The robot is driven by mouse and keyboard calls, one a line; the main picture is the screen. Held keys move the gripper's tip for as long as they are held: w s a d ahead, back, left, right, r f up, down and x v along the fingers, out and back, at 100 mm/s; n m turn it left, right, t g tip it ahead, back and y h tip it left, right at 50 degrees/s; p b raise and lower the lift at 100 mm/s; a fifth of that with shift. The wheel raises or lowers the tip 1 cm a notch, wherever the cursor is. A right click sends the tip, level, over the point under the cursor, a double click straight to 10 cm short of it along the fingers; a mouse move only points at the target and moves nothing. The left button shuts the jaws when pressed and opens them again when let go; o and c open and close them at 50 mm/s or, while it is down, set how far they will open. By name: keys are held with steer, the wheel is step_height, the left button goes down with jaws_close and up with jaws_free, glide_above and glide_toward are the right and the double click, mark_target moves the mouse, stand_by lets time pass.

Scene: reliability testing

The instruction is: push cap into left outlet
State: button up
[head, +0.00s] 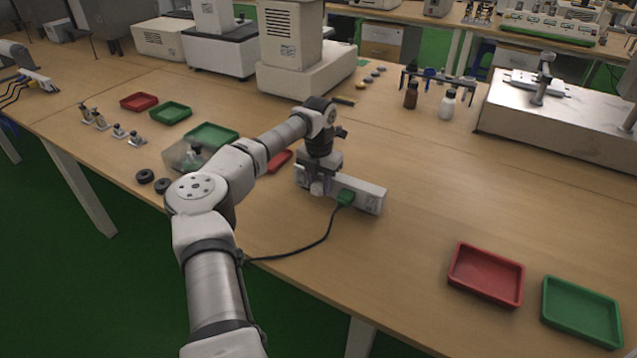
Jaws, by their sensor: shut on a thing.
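A white power strip (369,198) lies on the wooden bench in the head view, running from upper left to lower right. A green plug (345,198) with a dark cable sits in its middle part. My gripper (317,187) points down over the left end of the strip and is shut on the cap. The cap is too small and too covered by the fingers to make out clearly. The left outlet is hidden behind my gripper, so I cannot tell whether the cap touches it. An outlet at the strip's right end (372,205) shows bare.
A red tray (486,274) and a green tray (582,311) stand at the front right. A clear box (184,155), a green tray (213,136) and a small red tray (279,161) lie left of the strip.

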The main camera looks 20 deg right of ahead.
steer(key=o, duration=1.1)
steer(key=shift+c, duration=0.2)
